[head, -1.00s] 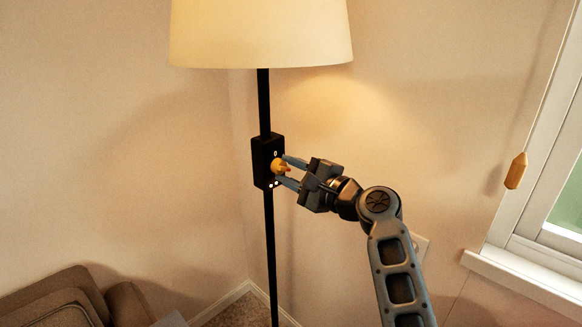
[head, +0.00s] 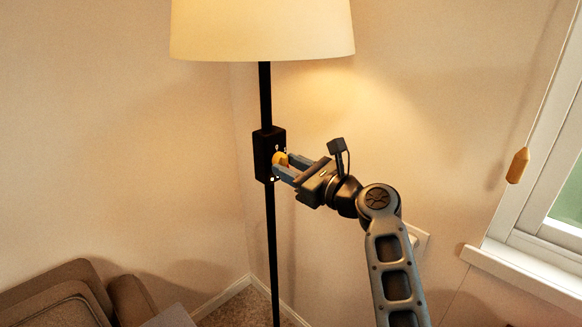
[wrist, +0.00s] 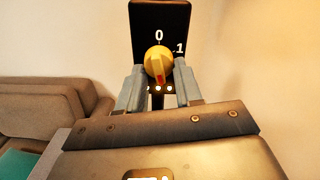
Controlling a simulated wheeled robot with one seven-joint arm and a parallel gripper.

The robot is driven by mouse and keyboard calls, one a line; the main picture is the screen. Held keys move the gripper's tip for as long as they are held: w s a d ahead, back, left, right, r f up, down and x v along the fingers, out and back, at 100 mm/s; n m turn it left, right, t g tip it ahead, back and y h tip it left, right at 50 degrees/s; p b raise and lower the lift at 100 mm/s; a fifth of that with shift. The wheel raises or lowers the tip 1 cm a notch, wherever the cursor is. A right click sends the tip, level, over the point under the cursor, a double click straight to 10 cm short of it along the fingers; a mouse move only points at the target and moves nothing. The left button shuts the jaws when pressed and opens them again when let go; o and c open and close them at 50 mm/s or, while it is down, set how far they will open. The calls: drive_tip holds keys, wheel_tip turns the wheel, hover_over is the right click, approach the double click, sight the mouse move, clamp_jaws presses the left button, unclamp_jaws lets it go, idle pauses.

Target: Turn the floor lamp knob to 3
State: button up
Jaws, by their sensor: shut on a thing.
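The floor lamp (head: 262,30) has a black control box (head: 262,150) on its pole. A yellow knob (head: 278,158) sits on the box's face, and it also shows in the wrist view (wrist: 158,58). In the wrist view the box is marked "0" above the knob and "1" at its right, with lit dots below. The knob's ridge is near vertical there, with its reddish end down towards the dots. My gripper (head: 283,167) is shut on the knob, one finger on each side. The fingers hide part of the box face and any other numbers.
A brown sofa (head: 60,295) stands at the lower left. Plain wall lies behind the lamp, with an outlet (head: 420,238) low behind my arm.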

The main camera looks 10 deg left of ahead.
drive_tip(key=shift+f+m, duration=0.1)
drive_tip(key=shift+m, duration=1)
drive_tip(key=o, duration=1)
drive_tip(key=shift+s, duration=0.1)
drive_tip(key=shift+b+v, duration=0.5)
drive_tip(key=shift+v, duration=3.35)
